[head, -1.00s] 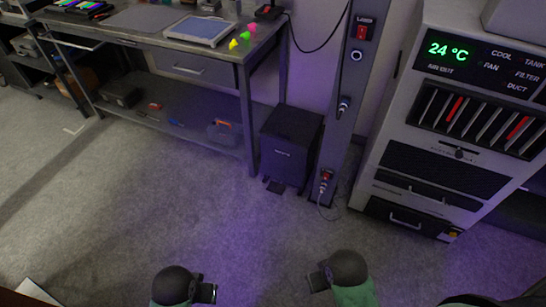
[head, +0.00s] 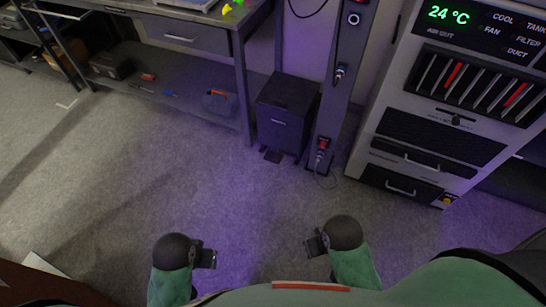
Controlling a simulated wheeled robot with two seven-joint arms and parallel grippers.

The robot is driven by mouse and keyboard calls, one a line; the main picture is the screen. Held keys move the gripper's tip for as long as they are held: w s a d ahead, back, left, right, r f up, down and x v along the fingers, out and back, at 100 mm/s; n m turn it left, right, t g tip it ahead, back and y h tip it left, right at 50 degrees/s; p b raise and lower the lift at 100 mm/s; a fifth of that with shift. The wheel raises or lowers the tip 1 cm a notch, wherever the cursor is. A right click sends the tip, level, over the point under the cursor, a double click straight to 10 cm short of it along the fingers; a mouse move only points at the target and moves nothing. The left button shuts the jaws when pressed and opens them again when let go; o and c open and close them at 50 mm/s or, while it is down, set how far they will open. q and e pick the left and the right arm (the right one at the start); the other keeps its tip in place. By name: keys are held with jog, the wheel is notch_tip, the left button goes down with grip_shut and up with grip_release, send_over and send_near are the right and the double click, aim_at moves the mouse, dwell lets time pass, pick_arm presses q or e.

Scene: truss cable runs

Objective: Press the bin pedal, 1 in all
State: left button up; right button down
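A dark bin (head: 284,117) with a closed-looking top stands on the grey floor between the workbench and a grey upright post. Its small dark pedal (head: 271,155) sticks out at the bottom front, near the floor. My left gripper (head: 208,258) and my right gripper (head: 313,245) are both low in the picture, well in front of the bin and apart from it. Nothing shows in either gripper. Their fingers are small and dark, so I cannot tell whether they are open or shut.
The workbench (head: 190,38) with a lower shelf stands left of the bin. The post (head: 338,85), with a switch and a cable at its foot, is close on the bin's right. A cabinet (head: 440,145) with a 24 °C display stands farther right. The carpeted floor in front is clear.

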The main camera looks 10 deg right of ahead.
dwell(0.8)
pick_arm(q)
jog(key=shift+c, duration=0.3)
dwell(0.6)
grip_shut()
dwell(1.1)
dwell(0.4)
